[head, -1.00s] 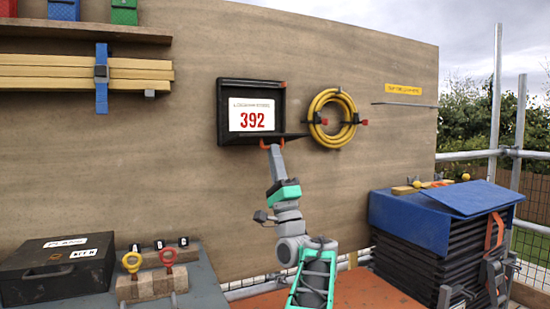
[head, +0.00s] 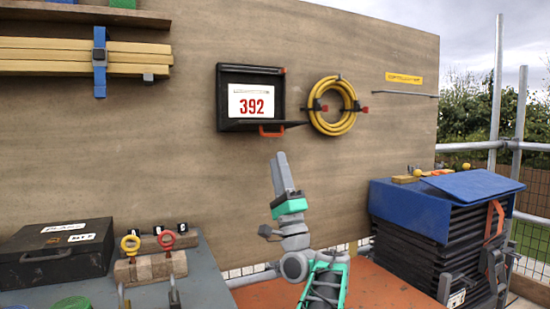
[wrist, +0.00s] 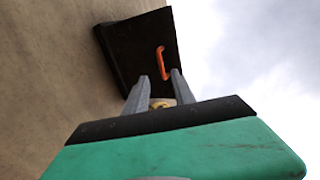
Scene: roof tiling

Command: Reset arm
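My gripper (head: 279,158) points upward in front of the wooden wall, below the black framed box with its open flap (head: 222,100). Its two grey fingers are apart, with nothing held between them; this gap also shows in the wrist view (wrist: 160,76). An orange handle (head: 271,131) is on the box's lower flap, above the fingertips and apart from them. In the wrist view the flap's dark underside (wrist: 135,50) and the orange handle (wrist: 162,62) lie beyond the fingers.
A yellow hose coil (head: 319,122) hangs right of the box. A blue-topped black stack (head: 420,208) stands at right. A grey bench at left bears a black case (head: 52,254) and a wooden block with rings (head: 150,266). The wall around my gripper is clear.

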